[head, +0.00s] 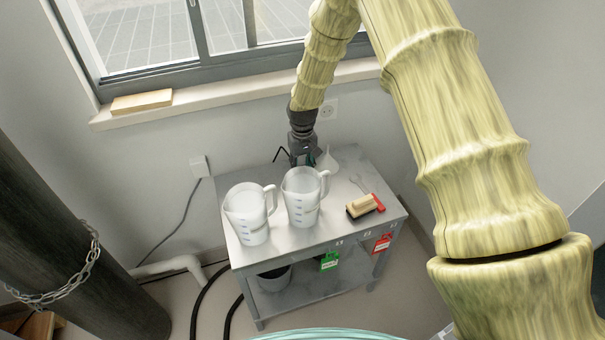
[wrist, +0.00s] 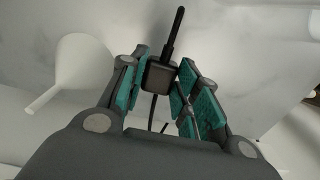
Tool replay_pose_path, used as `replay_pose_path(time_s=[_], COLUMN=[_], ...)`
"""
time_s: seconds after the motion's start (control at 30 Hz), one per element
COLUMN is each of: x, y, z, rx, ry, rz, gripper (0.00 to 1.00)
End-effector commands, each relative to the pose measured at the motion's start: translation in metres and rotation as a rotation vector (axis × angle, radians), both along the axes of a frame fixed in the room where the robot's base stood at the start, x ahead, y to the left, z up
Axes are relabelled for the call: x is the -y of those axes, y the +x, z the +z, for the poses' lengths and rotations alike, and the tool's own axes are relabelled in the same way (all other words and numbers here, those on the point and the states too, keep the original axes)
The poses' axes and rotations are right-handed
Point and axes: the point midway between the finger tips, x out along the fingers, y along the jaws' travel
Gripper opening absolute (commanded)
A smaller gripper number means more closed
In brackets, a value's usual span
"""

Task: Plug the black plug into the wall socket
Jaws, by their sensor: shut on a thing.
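My gripper (head: 303,156) is over the back edge of the grey metal table, close to the wall. In the wrist view its teal-padded fingers (wrist: 164,84) are shut on the black plug (wrist: 158,76), a small dark block with a dark rod-like part pointing up and thin dark cable below. In the head view the plug is mostly hidden by the gripper; a thin black line shows left of it. The wall socket (head: 328,109) is a white plate on the wall below the window sill, partly beside my arm. Plug and socket are apart.
A white wall box (head: 199,167) with a cable is at left.

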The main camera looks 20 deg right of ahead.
Motion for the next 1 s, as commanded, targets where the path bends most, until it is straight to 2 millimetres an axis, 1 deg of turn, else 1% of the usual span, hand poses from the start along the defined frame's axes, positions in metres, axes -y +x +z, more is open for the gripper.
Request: replay_pose_path(time_s=[0.03, 0.2, 0.3, 0.4, 0.57, 0.93, 1.0], x=[0.0, 0.0, 0.0, 0.0, 0.0, 0.0, 0.0], y=[0.001, 0.001, 0.001, 0.0, 0.0, 0.0, 0.0], z=[0.01, 0.037, 0.051, 0.06, 0.068, 0.069, 0.071], rx=[0.003, 0.003, 0.002, 0.001, 0.0, 0.0, 0.0], ry=[0.0, 0.0, 0.0, 0.0, 0.0, 0.0, 0.0], rz=[0.0, -0.001, -0.001, -0.001, -0.001, -0.001, -0.001], gripper=[0.11, 0.11, 0.11, 0.11, 0.11, 0.11, 0.11])
